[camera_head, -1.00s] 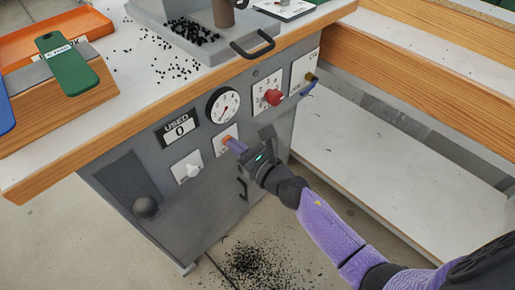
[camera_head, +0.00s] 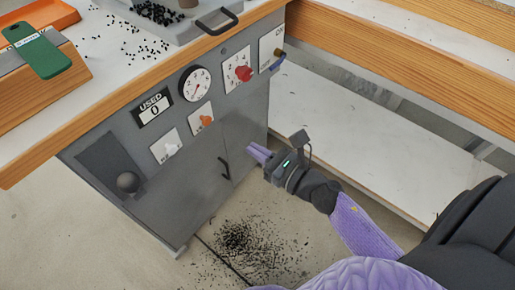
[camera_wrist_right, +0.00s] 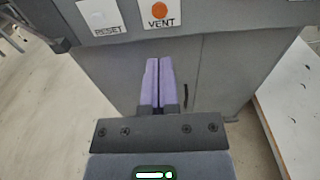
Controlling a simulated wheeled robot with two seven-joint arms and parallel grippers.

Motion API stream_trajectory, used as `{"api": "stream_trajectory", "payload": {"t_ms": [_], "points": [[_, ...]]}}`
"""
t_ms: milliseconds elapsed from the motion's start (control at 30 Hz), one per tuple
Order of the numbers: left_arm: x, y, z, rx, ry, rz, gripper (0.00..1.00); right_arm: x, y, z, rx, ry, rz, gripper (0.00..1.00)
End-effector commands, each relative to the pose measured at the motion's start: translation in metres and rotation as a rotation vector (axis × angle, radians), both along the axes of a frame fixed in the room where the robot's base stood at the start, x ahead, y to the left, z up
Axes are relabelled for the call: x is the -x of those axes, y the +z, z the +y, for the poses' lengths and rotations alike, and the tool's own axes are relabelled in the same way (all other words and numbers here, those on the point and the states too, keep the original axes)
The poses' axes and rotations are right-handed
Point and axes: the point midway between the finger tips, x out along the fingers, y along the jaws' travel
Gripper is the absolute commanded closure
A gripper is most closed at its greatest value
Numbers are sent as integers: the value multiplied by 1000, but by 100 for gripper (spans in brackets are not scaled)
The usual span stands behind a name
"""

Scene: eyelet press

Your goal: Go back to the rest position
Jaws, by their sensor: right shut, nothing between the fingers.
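My right gripper (camera_head: 259,153) is shut and empty, in front of the grey press cabinet (camera_head: 210,180) and apart from its controls. In the right wrist view its purple fingers (camera_wrist_right: 158,85) lie together, pointing at the cabinet doors (camera_wrist_right: 215,75). The orange VENT knob (camera_wrist_right: 159,9) is beyond the fingertips in that view. It also shows in the head view (camera_head: 206,120), up and left of the gripper. My left gripper is not in view.
The white RESET switch (camera_head: 172,149), a dial gauge (camera_head: 195,84) and a red knob (camera_head: 244,74) are on the cabinet front. A dark ball knob (camera_head: 128,182) sticks out at lower left. A white low shelf (camera_head: 350,150) is at right. Black bits (camera_head: 245,245) lie on the floor.

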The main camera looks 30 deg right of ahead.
Motion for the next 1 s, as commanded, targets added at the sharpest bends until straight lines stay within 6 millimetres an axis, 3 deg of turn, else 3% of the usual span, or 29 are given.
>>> {"api": "stream_trajectory", "payload": {"t_ms": [267,333,367,467,500,567,600,700,833,1000], "points": [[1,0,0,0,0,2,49,0,0,0,-1,0,1,100],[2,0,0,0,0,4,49,1,-9,-2,-49,-17,39,100],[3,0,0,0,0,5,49,4,-19,-4,-107,-40,85,100],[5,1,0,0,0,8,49,26,-87,-18,-481,-223,368,100],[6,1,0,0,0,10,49,45,-124,-25,-676,-347,508,100],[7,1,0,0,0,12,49,83,-177,-32,-961,-569,698,100],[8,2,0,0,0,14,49,112,-208,-36,-1132,-733,797,100],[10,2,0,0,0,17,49,192,-266,-40,-1474,-1164,944,100],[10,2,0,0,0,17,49,294,-306,-39,-1749,-1717,939,100],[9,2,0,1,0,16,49,415,-317,-35,-1890,-2383,659,100]]}}
